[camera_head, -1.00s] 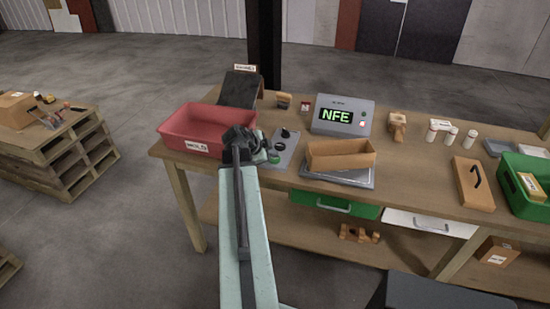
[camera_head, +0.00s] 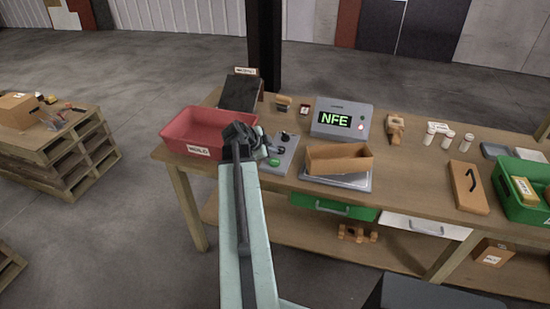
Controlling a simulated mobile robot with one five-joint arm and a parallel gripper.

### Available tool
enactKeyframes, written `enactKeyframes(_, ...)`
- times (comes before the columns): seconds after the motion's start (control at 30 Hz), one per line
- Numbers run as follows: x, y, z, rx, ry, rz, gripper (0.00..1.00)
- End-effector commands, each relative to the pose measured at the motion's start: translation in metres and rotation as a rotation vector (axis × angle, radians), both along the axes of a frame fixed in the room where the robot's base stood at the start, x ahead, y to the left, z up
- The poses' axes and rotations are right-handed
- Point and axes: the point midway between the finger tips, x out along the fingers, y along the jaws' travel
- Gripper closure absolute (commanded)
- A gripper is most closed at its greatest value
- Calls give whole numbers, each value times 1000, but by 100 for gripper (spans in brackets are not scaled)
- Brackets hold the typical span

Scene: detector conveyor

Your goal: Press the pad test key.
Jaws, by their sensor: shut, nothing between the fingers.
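A small grey control panel (camera_head: 288,154) lies on the bench beside the red bin. It carries a black knob (camera_head: 286,135) and a green button (camera_head: 274,162) near its front. No label for the pad test key can be read. A grey unit (camera_head: 357,109) behind the panel shows "NFE" in green on its display (camera_head: 335,120). My gripper (camera_head: 264,150) is shut and empty, over the left side of the panel by the red bin's right edge. It hides part of the panel. I cannot tell whether it touches a key.
The red bin (camera_head: 192,124) is left of my gripper. An open cardboard box (camera_head: 340,161) sits on a metal scale (camera_head: 339,183) to the right. A dark sloped stand (camera_head: 239,92) is behind the bin. White bottles and a green crate (camera_head: 509,203) are farther right.

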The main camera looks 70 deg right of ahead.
Motion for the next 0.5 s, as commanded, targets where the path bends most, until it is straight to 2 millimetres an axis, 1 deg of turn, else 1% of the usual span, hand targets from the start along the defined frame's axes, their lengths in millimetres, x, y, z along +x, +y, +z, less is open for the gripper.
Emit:
enactKeyframes(0.03, 0, 0, 11, 0, 0, 0, 100)
enactKeyframes(0.2, 0, 0, 27, 0, 0, 0, 100)
enactKeyframes(0.27, 0, 0, 29, 0, 0, 0, 100)
enactKeyframes(0.5, 0, 0, 27, 0, 0, 0, 100)
